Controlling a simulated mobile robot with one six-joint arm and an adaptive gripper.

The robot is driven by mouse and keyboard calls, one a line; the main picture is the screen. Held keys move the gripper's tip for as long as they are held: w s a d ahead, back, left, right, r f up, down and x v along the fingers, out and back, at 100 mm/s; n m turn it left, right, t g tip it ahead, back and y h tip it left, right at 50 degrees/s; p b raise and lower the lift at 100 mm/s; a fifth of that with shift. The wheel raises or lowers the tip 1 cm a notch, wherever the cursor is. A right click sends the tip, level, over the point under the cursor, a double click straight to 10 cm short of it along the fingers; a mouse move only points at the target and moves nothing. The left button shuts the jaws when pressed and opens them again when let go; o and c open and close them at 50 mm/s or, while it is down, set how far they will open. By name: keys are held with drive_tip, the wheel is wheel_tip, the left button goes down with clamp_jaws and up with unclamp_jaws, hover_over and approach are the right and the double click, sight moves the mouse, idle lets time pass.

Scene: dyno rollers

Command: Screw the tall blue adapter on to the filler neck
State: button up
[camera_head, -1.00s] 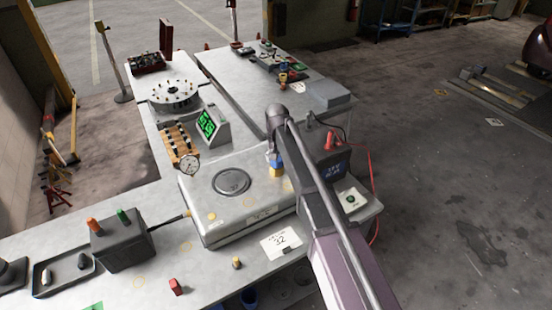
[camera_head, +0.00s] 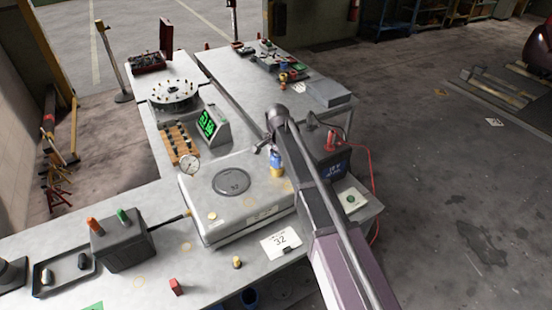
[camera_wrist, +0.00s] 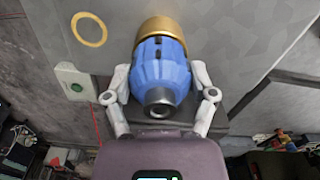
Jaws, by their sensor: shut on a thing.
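The tall blue adapter (camera_wrist: 165,72) is between the two fingers of my gripper (camera_wrist: 160,88) in the wrist view. The fingers are shut on its sides. Its grey, hollow end faces the wrist camera. Its far end meets a wide brass-coloured ring (camera_wrist: 162,27), which looks like the filler neck; whether the threads are engaged is hidden. In the head view the blue adapter (camera_head: 276,158) stands about upright on the brass neck (camera_head: 277,172), at the right of the pale box top. My gripper (camera_head: 272,148) is above and around it, partly hidden by my arm.
The pale box (camera_head: 205,205) has a round dark lid (camera_head: 231,182). A dark unit with red leads (camera_head: 334,160) stands close on the right of the adapter. A pressure gauge (camera_head: 190,164) is at the box's back left. A number card (camera_head: 281,242) lies in front.

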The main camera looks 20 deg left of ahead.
drive_tip(key=m, duration=0.5)
drive_tip(key=shift+w, duration=0.1)
drive_tip(key=shift+m, duration=2.4)
drive_tip(key=o, duration=1.1)
drive_tip(key=shift+d, duration=0.15)
drive_tip(key=shift+r, duration=0.2)
wheel_tip(320, 180, up, 10)
drive_tip(key=p, duration=0.9)
drive_tip(key=shift+f+p, duration=0.25)
drive_tip(key=shift+p, duration=0.1)
drive_tip(key=shift+f, duration=0.2)
